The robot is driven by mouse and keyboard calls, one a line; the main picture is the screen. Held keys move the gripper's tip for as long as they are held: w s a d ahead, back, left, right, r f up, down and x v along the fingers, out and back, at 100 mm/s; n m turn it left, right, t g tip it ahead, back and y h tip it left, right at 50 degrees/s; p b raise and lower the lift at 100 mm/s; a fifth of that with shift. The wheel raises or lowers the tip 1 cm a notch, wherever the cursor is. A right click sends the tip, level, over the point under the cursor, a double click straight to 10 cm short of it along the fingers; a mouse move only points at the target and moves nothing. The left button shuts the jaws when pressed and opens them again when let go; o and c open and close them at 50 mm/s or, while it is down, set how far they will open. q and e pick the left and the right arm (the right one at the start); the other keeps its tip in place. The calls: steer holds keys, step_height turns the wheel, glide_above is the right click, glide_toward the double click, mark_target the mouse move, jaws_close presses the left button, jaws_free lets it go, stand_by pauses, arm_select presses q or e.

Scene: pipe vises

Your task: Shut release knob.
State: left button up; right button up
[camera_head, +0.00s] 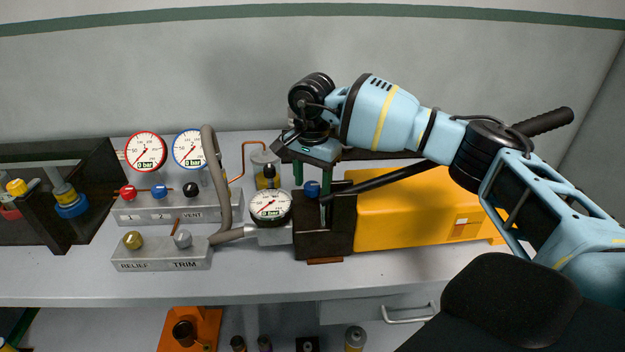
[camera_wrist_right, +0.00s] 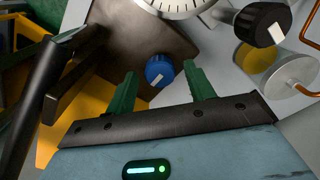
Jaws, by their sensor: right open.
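A blue knob (camera_head: 312,188) with a white pointer mark sits on the dark block of the yellow hand pump (camera_head: 400,215). I take it for the release knob; no label on it is readable. In the right wrist view the blue knob (camera_wrist_right: 159,70) lies between and just beyond the two green fingers. My right gripper (camera_head: 312,178) is open, pointing down above the knob, with one finger on each side. It also shows in the right wrist view (camera_wrist_right: 158,85), with nothing held. I cannot tell whether the fingers touch the knob. My left gripper is not in view.
A white gauge (camera_head: 270,205) and a black knob (camera_head: 269,171) stand close left of the blue knob. The pump's black lever (camera_head: 395,178) slopes past on the right. A valve manifold (camera_head: 165,212) and relief/trim block (camera_head: 162,256) stand left. Bench front is clear.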

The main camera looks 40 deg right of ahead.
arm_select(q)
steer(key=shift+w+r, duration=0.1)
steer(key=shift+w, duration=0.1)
arm_select(e)
steer(key=shift+f, duration=0.2)
steer(key=shift+c, duration=0.4)
steer(key=c, duration=0.9)
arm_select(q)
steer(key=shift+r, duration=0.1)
